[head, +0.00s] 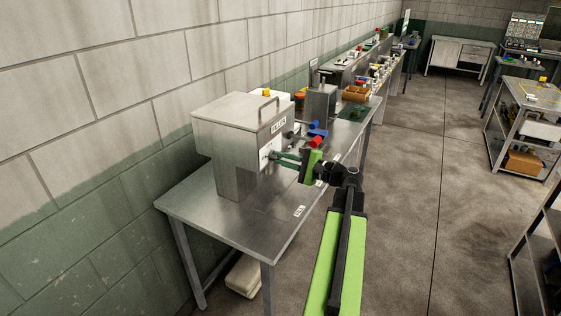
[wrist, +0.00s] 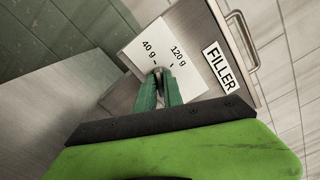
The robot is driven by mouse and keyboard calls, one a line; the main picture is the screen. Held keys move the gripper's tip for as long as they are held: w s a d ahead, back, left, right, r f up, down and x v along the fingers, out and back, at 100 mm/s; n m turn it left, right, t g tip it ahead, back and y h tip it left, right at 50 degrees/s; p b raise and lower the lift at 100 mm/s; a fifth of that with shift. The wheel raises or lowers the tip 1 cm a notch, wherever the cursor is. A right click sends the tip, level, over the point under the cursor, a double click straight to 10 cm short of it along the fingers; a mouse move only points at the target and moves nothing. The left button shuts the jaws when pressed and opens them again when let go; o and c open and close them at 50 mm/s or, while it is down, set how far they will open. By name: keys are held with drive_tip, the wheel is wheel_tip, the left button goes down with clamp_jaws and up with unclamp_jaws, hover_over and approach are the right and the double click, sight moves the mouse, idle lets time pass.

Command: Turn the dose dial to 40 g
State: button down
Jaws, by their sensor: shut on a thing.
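The filler (head: 232,128) is a grey metal box on the steel bench, with a FILLER label on its front. In the wrist view its white scale plate (wrist: 150,38) reads 40 g at left and 120 g at right, each with a short black tick. The dose dial (wrist: 159,69) is a small grey knob below these marks, mostly hidden by my fingers. My gripper (wrist: 161,82) has its green fingers shut on the dial; in the head view my gripper (head: 276,158) reaches the filler's front from the right. I cannot tell where the dial points.
The steel bench (head: 215,222) has a bare front corner. Behind the filler stand a grey box (head: 321,102), an orange tray (head: 356,94) and blue and red parts beside my gripper. A wall runs along the left. The floor (head: 405,190) at right is open, with a shelf at the far right edge.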

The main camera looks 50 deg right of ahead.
drive_tip(key=shift+a+f+n, duration=0.1)
drive_tip(key=shift+a+n, duration=0.05)
drive_tip(key=shift+n, duration=0.45)
drive_tip(key=c, duration=1.5)
unclamp_jaws()
drive_tip(key=shift+o, duration=0.2)
drive_tip(key=shift+s, duration=0.1)
drive_tip(key=v, duration=1.7)
drive_tip(key=shift+s, duration=0.15)
